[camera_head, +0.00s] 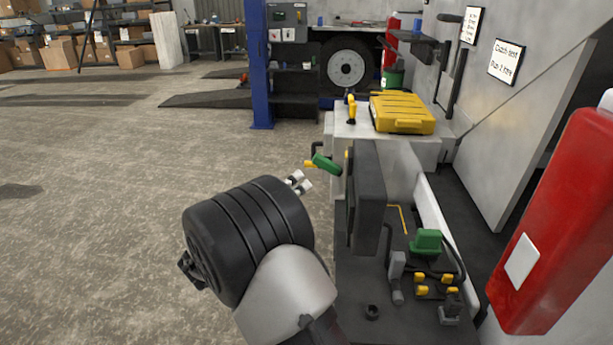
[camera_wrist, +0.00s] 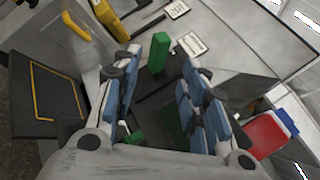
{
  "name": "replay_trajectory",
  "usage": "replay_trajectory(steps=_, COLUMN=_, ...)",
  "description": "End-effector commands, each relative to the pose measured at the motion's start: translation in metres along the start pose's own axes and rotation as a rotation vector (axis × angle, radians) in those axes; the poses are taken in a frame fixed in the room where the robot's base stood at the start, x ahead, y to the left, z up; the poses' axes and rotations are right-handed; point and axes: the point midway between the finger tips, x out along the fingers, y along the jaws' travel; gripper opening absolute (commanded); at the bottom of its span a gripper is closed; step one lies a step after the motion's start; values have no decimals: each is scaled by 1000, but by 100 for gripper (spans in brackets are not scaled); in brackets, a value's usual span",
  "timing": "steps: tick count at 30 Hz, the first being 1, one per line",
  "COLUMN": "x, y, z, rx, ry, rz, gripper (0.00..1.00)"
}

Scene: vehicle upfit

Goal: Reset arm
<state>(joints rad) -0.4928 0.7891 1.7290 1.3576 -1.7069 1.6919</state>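My gripper (camera_wrist: 160,108) shows in the wrist view with its two blue-padded fingers spread apart. I see nothing held between the pads. A green block (camera_wrist: 158,52) stands beyond the fingers, in the gap between them, and another green part shows low between them. In the head view my arm's dark wrist is at the lower middle, left of the workbench. The fingers themselves are mostly hidden there.
The workbench (camera_head: 350,285) carries an upright dark panel (camera_head: 367,200), a green-topped part (camera_head: 427,241) and small yellow-capped fittings. A yellow case (camera_head: 402,113) sits behind. A red extinguisher-like cylinder (camera_head: 555,220) stands at right. Open floor (camera_head: 120,220) lies left.

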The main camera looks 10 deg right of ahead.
Motion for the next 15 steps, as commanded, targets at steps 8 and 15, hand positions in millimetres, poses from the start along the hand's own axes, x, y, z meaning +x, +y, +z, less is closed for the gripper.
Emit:
replay_trajectory(steps=8, x=-13, y=0, z=0, rx=0, ry=0, rz=0, gripper=40)
replay_trajectory(steps=15, x=-11, y=0, z=1, rx=-3, ry=-1, rz=9, gripper=40)
